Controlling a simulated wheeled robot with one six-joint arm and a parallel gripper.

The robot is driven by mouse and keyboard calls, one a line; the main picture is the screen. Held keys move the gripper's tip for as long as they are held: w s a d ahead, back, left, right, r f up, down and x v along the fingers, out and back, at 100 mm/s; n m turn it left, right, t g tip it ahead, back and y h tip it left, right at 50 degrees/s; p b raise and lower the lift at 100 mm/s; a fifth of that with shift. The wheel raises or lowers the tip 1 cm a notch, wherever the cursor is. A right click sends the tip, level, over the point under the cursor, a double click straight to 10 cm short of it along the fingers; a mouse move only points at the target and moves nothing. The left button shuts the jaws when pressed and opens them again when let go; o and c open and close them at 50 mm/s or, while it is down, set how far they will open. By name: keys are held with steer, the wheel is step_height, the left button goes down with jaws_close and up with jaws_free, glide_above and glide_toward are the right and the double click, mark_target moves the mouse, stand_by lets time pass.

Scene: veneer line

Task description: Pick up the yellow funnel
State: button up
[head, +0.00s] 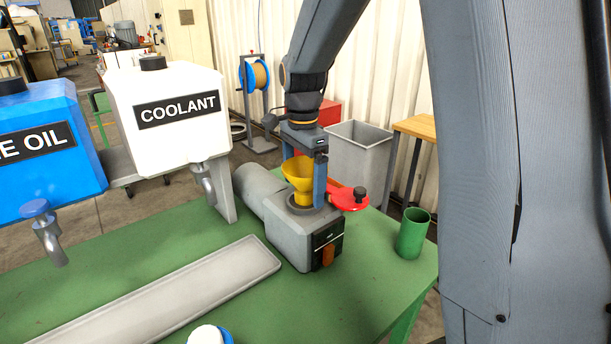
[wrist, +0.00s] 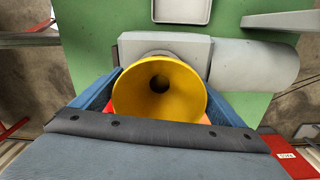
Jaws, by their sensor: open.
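The yellow funnel (head: 299,174) stands upright on top of a grey machine housing (head: 288,235), its lower end in the dark round opening there. In the wrist view the funnel (wrist: 160,90) is seen from above, wide mouth toward the camera. My gripper (head: 305,180) points down over it. Its blue fingers are apart, one on each side of the funnel, as the wrist view also shows. The gripper is open. Whether a finger touches the funnel cannot be told.
A red round cap or lid (head: 349,198) sits beside the housing. A green cup (head: 413,233) stands right on the green table (head: 370,280). A long grey tray (head: 190,300) lies in front. The white coolant tank (head: 170,118) and blue oil tank (head: 40,150) stand left.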

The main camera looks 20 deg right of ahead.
steer(key=shift+f, duration=0.7)
steer(key=c, duration=0.8)
steer(key=shift+r, duration=0.1)
